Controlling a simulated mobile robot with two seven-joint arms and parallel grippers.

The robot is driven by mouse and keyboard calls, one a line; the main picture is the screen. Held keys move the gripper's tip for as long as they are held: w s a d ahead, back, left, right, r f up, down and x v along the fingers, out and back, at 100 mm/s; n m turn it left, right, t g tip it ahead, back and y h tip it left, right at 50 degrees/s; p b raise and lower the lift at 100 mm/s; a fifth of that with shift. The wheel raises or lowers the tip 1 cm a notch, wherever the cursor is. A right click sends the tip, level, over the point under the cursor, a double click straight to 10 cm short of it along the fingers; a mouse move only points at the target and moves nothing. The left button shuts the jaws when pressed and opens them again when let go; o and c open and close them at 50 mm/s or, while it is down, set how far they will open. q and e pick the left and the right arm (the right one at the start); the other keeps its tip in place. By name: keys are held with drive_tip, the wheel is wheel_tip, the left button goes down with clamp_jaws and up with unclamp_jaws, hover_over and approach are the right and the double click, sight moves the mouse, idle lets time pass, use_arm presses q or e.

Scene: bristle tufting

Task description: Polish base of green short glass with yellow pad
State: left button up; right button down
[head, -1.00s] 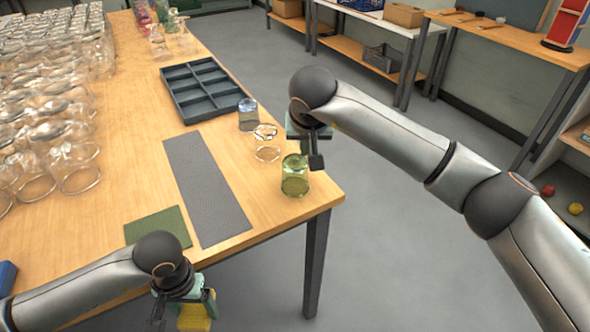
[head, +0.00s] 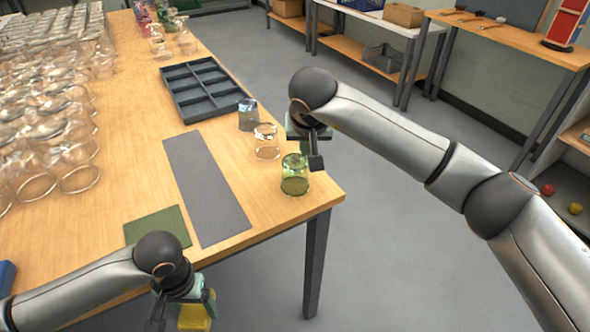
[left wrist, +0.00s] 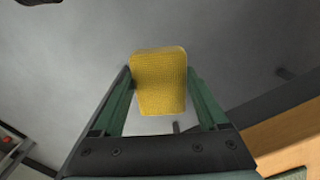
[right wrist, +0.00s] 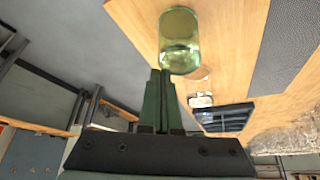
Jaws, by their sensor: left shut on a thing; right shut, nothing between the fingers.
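The green short glass (head: 294,175) stands near the table's front right corner, apparently upside down. It also shows in the right wrist view (right wrist: 179,40), just beyond my right fingertips. My right gripper (head: 316,160) is shut and empty beside the glass; its fingers (right wrist: 160,75) are together in the right wrist view. My left gripper (head: 190,308) is shut on the yellow pad (left wrist: 159,80), in front of the table edge. The pad also shows low in the head view (head: 194,318), partly hidden by the gripper.
A clear glass (head: 266,141) and a bluish glass (head: 248,114) stand behind the green one. A grey divided tray (head: 203,88), a long grey mat (head: 207,190) and a green mat (head: 158,227) lie on the table. Many clear glasses (head: 75,165) crowd the left side.

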use_arm(q)
drive_tip(key=shift+f, duration=0.3)
use_arm(e)
drive_tip(key=shift+f, duration=0.35)
use_arm(q)
drive_tip(key=shift+r, duration=0.1)
use_arm(e)
drive_tip(key=shift+r, duration=0.1)
